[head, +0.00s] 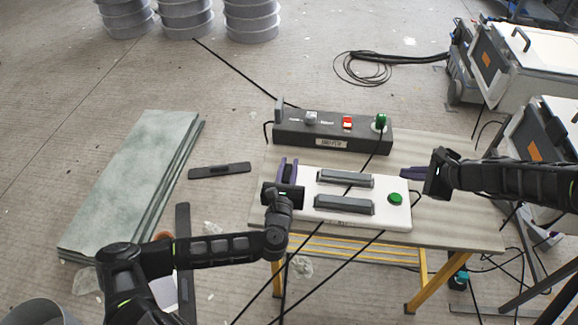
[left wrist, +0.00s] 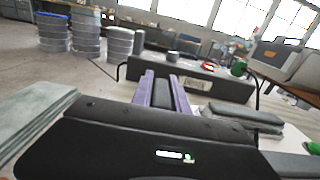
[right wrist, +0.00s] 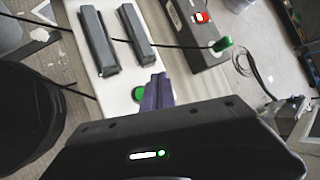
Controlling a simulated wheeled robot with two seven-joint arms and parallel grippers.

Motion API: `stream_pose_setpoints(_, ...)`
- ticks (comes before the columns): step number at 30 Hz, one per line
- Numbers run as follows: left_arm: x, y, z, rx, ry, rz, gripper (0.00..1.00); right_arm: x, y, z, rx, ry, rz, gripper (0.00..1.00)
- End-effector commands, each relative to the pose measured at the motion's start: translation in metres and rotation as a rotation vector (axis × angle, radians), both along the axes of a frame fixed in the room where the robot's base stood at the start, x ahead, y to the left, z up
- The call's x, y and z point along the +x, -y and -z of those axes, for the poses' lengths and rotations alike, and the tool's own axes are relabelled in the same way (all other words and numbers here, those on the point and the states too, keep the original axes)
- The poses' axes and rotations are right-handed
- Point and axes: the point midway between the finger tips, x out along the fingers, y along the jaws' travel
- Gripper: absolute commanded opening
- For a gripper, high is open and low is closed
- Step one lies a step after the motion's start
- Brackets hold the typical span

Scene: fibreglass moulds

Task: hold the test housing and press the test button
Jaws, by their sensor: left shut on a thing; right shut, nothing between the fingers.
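The test housing is a white box (head: 376,220) with two long grey bars on top, on the table. A green test button (head: 395,198) is on its right end; it also shows in the right wrist view (right wrist: 138,95), partly hidden behind my fingers. My left gripper (head: 289,166) is at the housing's left end. Its purple fingers (left wrist: 167,92) are shut on a dark grey upright part there, which seems to belong to the housing. My right gripper (head: 408,173) is shut and empty, beside the button at its upper right; contact cannot be told.
A dark control box (head: 290,133) with a red switch (head: 347,122) and a green knob (head: 381,121) stands behind the housing. Black cables cross the housing and table (head: 460,222). Green-grey slabs (head: 135,175) lie on the floor at left. The table's right front is clear.

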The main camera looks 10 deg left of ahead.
Motion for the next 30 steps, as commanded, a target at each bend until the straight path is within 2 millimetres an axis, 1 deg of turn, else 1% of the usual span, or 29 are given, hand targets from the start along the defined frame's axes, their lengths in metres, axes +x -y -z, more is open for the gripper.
stream_pose_setpoints(9,0.000,0.000,0.000,0.000,0.001,0.000,0.00,-0.001,0.001,0.043,0.000,-0.005,0.003,0.00)
stream_pose_setpoints(15,0.000,0.000,0.000,0.000,0.001,-0.001,0.00,0.000,0.001,0.066,0.001,-0.004,0.002,0.00)
stream_pose_setpoints(21,0.000,0.000,0.000,0.000,0.001,-0.001,0.00,0.000,0.000,0.076,0.000,-0.001,0.000,0.00)
stream_pose_setpoints(30,0.000,0.000,0.000,0.000,0.001,-0.001,0.00,0.000,0.000,0.077,-0.001,0.000,0.001,0.00)
